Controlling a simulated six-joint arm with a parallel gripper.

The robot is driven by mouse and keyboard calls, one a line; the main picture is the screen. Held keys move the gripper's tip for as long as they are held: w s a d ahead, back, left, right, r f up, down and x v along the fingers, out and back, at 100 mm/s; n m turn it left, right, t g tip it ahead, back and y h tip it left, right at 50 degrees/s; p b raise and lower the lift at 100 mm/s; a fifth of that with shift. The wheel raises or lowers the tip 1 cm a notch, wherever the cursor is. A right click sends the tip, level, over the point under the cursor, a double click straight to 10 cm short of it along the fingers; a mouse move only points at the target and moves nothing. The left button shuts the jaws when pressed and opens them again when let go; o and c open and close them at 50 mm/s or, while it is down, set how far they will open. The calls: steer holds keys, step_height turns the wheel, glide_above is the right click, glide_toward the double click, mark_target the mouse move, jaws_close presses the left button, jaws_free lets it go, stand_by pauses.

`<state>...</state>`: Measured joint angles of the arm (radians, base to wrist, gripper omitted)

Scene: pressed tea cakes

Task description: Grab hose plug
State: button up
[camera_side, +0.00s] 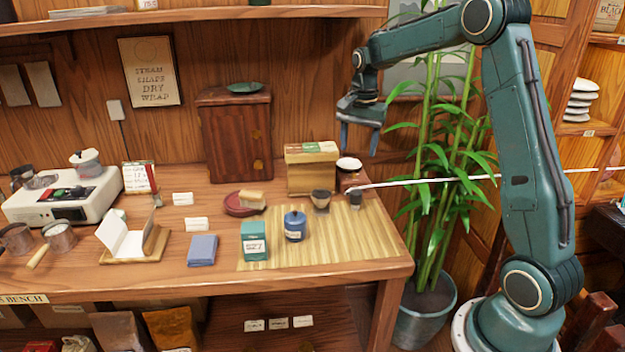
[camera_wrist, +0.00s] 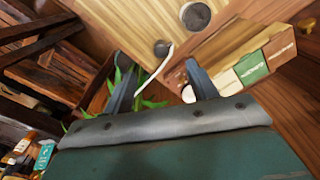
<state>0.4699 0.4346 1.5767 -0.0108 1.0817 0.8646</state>
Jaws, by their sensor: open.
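The hose plug (camera_side: 355,199) is a small dark grey piece near the right back of the bamboo mat (camera_side: 350,247). A thin white hose (camera_side: 430,182) runs from it to the right, past the plant. In the wrist view, the plug (camera_wrist: 162,48) shows beyond the fingertips, between them, with the hose curving down from it. My gripper (camera_side: 359,141) is open and empty, pointing down, well above the plug in the side view. Its two fingers also show apart in the wrist view (camera_wrist: 155,62).
A grey cup (camera_side: 320,201) stands just left of the plug, with a tan box (camera_side: 311,174) behind. A blue jar (camera_side: 294,226) and a green packet (camera_side: 254,241) stand on the mat. A tall bamboo plant (camera_side: 440,150) is at right. The mat's front right is clear.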

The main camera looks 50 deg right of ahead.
mark_target(357, 190)
steer(key=shift+m, duration=0.7)
steer(key=shift+w+d+f, duration=0.2)
steer(key=shift+d+f, duration=0.3)
steer(key=shift+f, duration=1.45)
steer(key=shift+w+d+f, duration=0.15)
steer(key=shift+d+f, duration=0.35)
steer(key=shift+f, duration=1.4)
steer(key=shift+w+d+f, duration=0.2)
steer(key=shift+d+f, duration=0.3)
steer(key=shift+f, duration=1.45)
steer(key=shift+f+g, duration=0.1)
steer(key=shift+g, duration=0.2)
steer(key=shift+f, duration=2.5)
steer(key=c, duration=1.1)
